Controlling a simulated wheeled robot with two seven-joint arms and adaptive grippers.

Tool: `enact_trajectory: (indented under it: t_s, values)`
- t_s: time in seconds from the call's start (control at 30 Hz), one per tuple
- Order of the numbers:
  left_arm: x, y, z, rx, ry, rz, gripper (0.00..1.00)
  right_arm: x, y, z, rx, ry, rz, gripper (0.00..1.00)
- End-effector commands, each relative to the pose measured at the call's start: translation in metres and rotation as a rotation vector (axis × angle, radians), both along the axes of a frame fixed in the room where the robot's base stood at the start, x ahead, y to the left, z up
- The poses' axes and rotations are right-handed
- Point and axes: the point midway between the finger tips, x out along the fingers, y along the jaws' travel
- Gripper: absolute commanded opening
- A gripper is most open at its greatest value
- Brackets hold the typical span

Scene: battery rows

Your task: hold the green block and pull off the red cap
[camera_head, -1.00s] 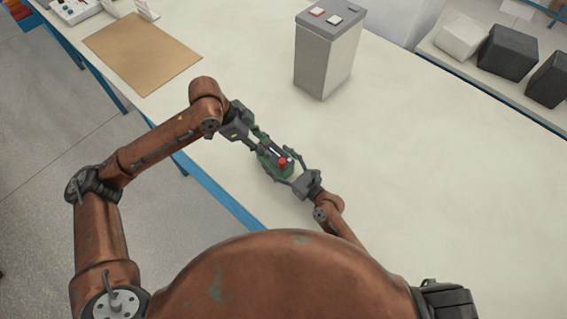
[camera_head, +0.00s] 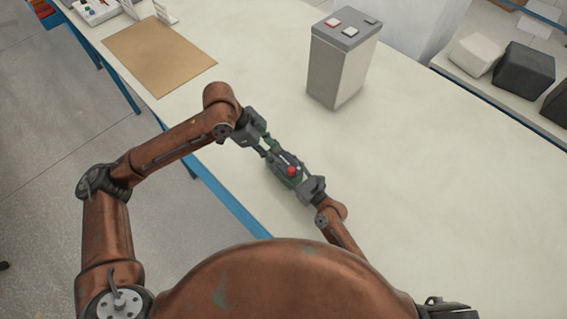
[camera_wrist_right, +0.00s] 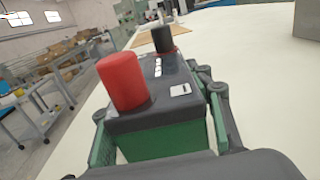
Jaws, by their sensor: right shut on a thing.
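The green block (camera_head: 279,178) has a dark grey top and is gripped above or on the table; its contact with the table is hidden. The red cap (camera_head: 291,170) stands on its top, at the end nearer my right gripper. The right wrist view shows the red cap (camera_wrist_right: 123,81) upright on the block (camera_wrist_right: 165,143), with a black cap (camera_wrist_right: 162,39) behind it. My right gripper (camera_head: 296,180) is shut on the block, one finger along each side. My left gripper (camera_head: 267,147) is at the block's far end, its fingers apart, away from the red cap.
A tall grey box (camera_head: 343,62) with a red and a white button on top stands farther back on the white table (camera_head: 430,190). A brown mat (camera_head: 158,57) lies at the far left. Dark blocks (camera_head: 523,67) sit on a shelf at right. The table's right side is clear.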

Motion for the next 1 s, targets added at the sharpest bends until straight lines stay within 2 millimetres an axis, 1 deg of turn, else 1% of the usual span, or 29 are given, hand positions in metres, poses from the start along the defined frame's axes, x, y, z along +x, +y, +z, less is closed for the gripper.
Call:
enact_trajectory:
  t_s: [0.03, 0.07, 0.4, 0.5, 1.0]
  values:
    - [0.0, 0.0, 0.0, 0.0, 0.0, 0.0, 0.29, 0.0, -0.0003, -0.0001, 0.0, 0.0, 0.0, 0.31]
    - [0.0, 0.0, 0.0, 0.0, 0.0, 0.0, 0.29, 0.0, -0.0003, -0.0001, 0.0, 0.0, 0.0, 0.29]
    - [0.0, 0.0, 0.0, 0.0, 0.0, 0.0, 0.29, 0.0, -0.0004, -0.0002, 0.0, 0.0, -0.001, 0.05]
    - [0.0, 0.0, 0.0, 0.0, 0.0, 0.0, 0.29, 0.0, -0.0004, -0.0002, 0.0, 0.0, -0.001, 0.0]
    - [0.0, 0.0, 0.0, 0.0, 0.0, 0.0, 0.29, 0.0, -0.0005, -0.0003, 0.0, 0.0, -0.001, 0.0]
